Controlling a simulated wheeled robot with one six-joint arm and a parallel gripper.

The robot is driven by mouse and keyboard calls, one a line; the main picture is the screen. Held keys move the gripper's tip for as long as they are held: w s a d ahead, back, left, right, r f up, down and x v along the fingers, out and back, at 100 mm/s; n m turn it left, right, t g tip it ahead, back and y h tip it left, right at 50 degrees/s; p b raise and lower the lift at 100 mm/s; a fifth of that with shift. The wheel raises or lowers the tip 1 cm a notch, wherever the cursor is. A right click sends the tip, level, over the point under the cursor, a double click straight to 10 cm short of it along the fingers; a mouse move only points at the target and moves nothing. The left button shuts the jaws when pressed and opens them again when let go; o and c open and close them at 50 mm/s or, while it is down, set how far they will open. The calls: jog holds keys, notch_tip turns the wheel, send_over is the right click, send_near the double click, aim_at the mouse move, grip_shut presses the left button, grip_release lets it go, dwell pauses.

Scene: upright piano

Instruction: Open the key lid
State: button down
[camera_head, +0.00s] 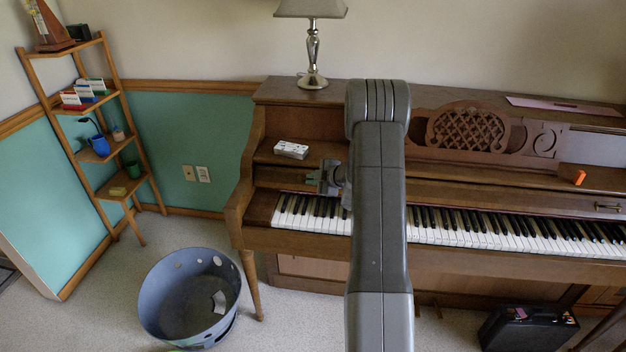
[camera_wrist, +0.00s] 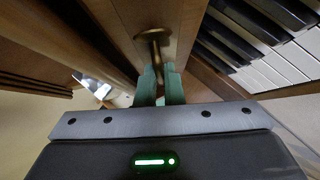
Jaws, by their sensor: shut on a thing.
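The upright piano's key lid (camera_head: 500,188) shows as a brown wooden strip behind the keys. The black and white keys (camera_head: 490,232) lie uncovered along the front. A brass handle (camera_head: 608,207) is on the lid at the right. My gripper (camera_head: 318,180) is at the lid's left end, just above and behind the left keys. In the wrist view its green fingers (camera_wrist: 160,85) are shut on a second brass handle (camera_wrist: 152,38). My arm hides part of the lid and keys in the head view.
A small white box (camera_head: 291,150) lies on the piano ledge near my gripper. An orange object (camera_head: 579,177) sits further right. A lamp (camera_head: 313,60) stands on top. A blue bin (camera_head: 150,300) and a wooden shelf (camera_head: 65,110) stand left; a black case (camera_head: 525,330) lies below right.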

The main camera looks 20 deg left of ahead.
jog(key=shift+f, duration=0.1)
jog(key=c, duration=1.8)
grip_release()
jog(key=shift+d, duration=0.1)
jog(key=v, duration=1.4)
jog(key=x, duration=1.4)
